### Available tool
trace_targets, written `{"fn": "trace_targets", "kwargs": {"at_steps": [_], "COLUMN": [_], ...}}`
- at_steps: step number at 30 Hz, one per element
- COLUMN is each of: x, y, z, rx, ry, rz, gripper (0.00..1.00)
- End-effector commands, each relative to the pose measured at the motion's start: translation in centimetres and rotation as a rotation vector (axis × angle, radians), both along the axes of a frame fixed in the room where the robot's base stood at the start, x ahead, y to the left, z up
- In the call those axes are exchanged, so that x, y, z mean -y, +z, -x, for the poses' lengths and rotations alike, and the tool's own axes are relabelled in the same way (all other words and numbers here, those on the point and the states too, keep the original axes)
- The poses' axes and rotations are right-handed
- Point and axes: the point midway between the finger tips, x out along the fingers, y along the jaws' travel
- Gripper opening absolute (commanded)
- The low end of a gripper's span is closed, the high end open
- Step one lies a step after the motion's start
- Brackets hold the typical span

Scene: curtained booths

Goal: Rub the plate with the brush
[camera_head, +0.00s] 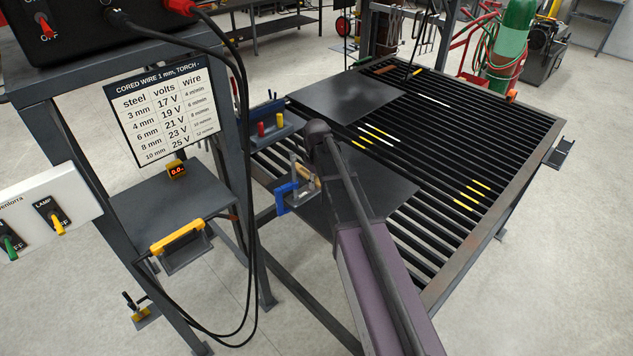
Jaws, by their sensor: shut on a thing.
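Two flat dark plates lie on the slatted table: a far plate (345,96) at its upper left and a near plate (385,187) toward its front edge. My arm crosses the near plate and hides part of it. A small tan, wooden-looking piece (309,177) shows beside my arm, above a blue-edged holder (287,197) on the table's front side. I cannot tell whether it is the brush. No other brush can be made out. My gripper's fingers cannot be made out; my arm may hide them.
A blue-edged rack (268,125) holds red and yellow items. Black cables (247,200) hang by the left stand. A yellow-handled holder (179,238) hangs on its shelf. A green gas cylinder (512,45) stands behind.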

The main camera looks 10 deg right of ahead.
Motion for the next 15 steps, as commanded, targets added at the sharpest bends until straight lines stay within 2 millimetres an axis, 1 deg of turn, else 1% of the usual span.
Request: {"fn": "trace_targets", "kwargs": {"at_steps": [11, 15], "x": [0.0, 0.0], "y": [0.12, 0.63], "z": [0.0, 0.0], "rx": [0.0, 0.0], "ry": [0.0, 0.0], "rz": [0.0, 0.0], "gripper": [0.0, 0.0]}}
